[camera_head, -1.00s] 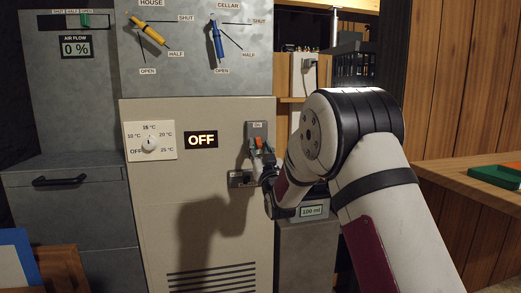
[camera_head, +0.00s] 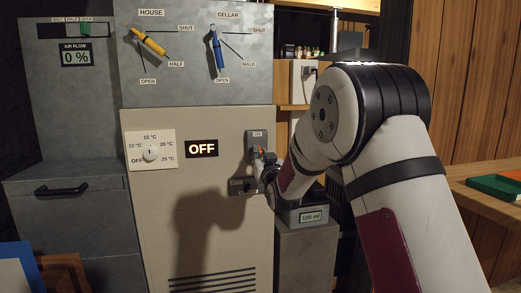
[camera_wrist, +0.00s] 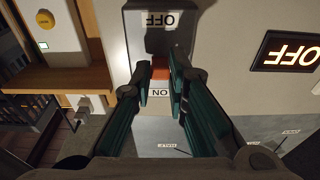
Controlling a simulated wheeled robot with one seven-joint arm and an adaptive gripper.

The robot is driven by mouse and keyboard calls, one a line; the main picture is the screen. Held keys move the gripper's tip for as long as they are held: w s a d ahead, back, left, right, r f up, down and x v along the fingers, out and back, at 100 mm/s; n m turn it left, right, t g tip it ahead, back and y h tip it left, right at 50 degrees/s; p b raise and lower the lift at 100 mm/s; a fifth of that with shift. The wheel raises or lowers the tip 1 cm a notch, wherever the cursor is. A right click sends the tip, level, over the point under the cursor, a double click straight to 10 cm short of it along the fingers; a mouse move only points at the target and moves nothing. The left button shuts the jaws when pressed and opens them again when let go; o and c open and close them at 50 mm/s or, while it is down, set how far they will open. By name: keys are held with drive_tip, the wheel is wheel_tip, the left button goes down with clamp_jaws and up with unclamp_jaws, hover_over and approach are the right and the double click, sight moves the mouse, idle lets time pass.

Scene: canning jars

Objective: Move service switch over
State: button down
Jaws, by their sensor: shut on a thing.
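The service switch is a grey plate (camera_head: 257,144) on the beige cabinet front, with an ON label at its top and an OFF label (camera_head: 236,184) low down. Its small orange-red lever (camera_wrist: 160,71) shows between my fingertips in the wrist view, close to the upside-down ON label (camera_wrist: 160,92). My gripper (camera_head: 260,157) is shut on the lever; in the wrist view its dark green fingers (camera_wrist: 159,80) flank it. The lit display (camera_head: 202,148) reads OFF. My gripper partly hides the plate in the head view.
Yellow HOUSE (camera_head: 148,42) and blue CELLAR (camera_head: 217,52) handles are above, a dial (camera_head: 150,152) at left. A 100 ml labelled box (camera_head: 313,217) stands right of the cabinet, close under my wrist. A wooden counter (camera_head: 485,198) with a green tray is far right.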

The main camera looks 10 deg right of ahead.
sight(260, 143)
wheel_tip(260, 143, up, 3)
drive_tip(key=g+p, duration=0.5)
drive_tip(key=p, duration=0.5)
drive_tip(key=g+p, duration=0.1)
drive_tip(key=p, duration=0.1)
drive_tip(key=g+p, duration=0.1)
drive_tip(key=p, duration=0.1)
drive_tip(key=shift+w+r+g+p, duration=0.2)
drive_tip(key=shift+r+g+p, duration=0.1)
drive_tip(key=shift+w+g+p, duration=0.1)
drive_tip(key=shift+g+p, duration=0.5)
drive_tip(key=shift+p, duration=0.35)
drive_tip(key=shift+w+p, duration=0.1)
drive_tip(key=shift+p, duration=0.3)
drive_tip(key=c, duration=1.6)
unclamp_jaws()
drive_tip(key=shift+o, duration=0.2)
drive_tip(key=v, duration=1.2)
drive_tip(key=shift+r, duration=0.2)
